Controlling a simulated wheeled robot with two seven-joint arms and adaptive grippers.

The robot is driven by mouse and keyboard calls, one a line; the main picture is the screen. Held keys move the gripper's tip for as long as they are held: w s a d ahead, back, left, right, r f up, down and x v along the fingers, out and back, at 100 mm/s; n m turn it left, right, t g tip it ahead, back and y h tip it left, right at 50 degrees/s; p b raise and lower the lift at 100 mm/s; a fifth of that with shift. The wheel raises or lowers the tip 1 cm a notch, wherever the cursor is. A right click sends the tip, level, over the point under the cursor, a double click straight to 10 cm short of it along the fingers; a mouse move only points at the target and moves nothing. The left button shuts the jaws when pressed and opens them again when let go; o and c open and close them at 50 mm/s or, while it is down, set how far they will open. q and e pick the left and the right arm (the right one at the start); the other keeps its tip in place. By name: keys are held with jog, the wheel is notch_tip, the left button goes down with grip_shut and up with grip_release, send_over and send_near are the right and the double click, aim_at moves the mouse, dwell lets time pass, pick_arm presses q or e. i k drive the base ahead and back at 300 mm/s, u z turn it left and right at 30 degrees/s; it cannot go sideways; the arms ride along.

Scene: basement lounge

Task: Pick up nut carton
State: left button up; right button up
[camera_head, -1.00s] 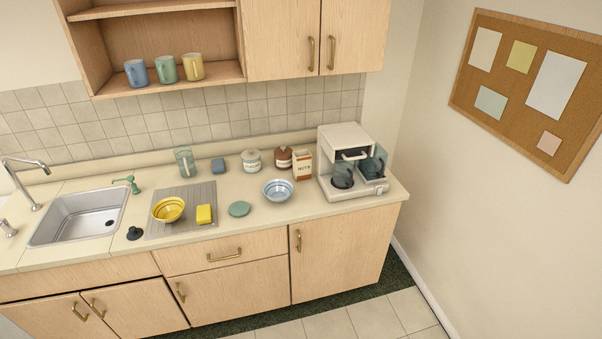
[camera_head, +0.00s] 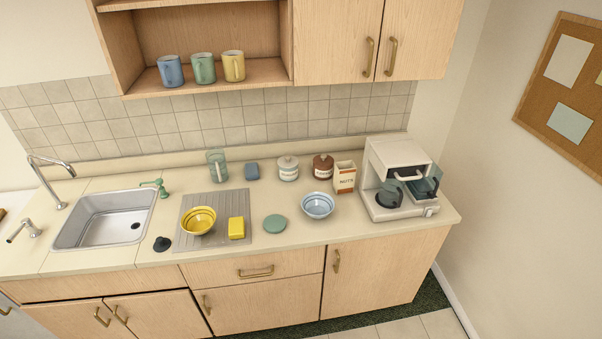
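The nut carton (camera_head: 344,178) is a small cream box with red-brown bands and the lettering "NUTS". It stands upright at the back right of the counter. It is between a brown-lidded jar (camera_head: 323,166) and the white coffee machine (camera_head: 393,181), with the blue bowl (camera_head: 318,205) in front and to its left. Its front face is in plain sight. Neither of my grippers shows in the head view.
The counter (camera_head: 350,221) also bears a white-lidded jar (camera_head: 288,168), a green disc (camera_head: 275,224), a yellow bowl (camera_head: 198,220) and a yellow sponge (camera_head: 236,228). A sink (camera_head: 104,219) is at the left. The shelf and cupboard (camera_head: 380,38) hang above.

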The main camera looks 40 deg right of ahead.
aim_at(344, 171)
jog(key=u, duration=0.15)
jog(key=i, duration=0.75)
jog(key=z, duration=0.75)
jog(key=i, duration=0.6)
jog(key=z, duration=0.65)
